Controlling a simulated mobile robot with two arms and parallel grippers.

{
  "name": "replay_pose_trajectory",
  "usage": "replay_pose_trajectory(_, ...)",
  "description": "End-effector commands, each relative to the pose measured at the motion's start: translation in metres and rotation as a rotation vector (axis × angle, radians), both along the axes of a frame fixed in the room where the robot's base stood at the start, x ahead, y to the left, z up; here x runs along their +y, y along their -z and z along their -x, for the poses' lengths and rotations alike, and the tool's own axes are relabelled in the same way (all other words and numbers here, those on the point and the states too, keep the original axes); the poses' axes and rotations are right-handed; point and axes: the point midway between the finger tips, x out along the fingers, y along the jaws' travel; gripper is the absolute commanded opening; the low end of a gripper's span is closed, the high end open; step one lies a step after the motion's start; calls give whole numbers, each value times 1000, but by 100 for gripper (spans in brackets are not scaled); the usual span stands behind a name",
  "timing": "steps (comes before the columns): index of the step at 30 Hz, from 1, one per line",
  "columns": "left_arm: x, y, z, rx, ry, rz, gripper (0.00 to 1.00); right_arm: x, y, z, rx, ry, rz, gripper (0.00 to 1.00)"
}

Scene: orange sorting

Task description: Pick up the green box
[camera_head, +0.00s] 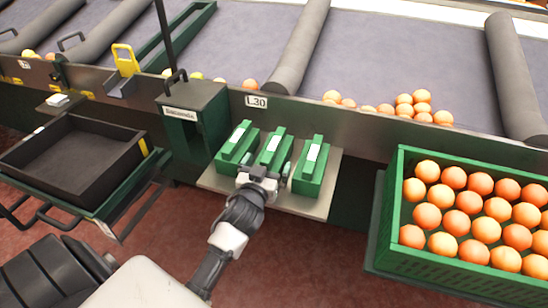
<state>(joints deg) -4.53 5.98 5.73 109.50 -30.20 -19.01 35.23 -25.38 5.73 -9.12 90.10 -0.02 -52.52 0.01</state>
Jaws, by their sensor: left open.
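Three green boxes with white labels stand side by side on a pale shelf (318,209) below the conveyor: a left one (229,155), a middle one (270,151) and a right one (311,175). My left gripper (268,168) is open at the near end of the middle box. Its fingers point toward that box and hide its near lower part. I cannot tell whether they touch it. My right gripper is not in view.
A green crate full of oranges (398,189) stands at the right. A black tray (60,160) is on a cart at the left. A dark green bin (195,100) stands left of the boxes. The conveyor edge (350,130) runs behind them, with loose oranges (413,105) on the belt.

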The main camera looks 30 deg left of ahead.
Motion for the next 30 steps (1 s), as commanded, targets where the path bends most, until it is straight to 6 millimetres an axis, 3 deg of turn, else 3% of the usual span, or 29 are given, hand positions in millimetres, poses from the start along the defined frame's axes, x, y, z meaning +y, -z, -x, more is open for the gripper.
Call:
replay_pose_trajectory(3,2,0,-11,-1,0,0,100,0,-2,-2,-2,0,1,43)
replay_pose_trajectory(11,3,0,-13,1,0,1,100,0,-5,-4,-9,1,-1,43)
replay_pose_trajectory(22,3,0,-13,1,0,1,43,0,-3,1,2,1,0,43)
replay_pose_trajectory(30,3,-1,-13,-2,1,0,42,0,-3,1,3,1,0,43)
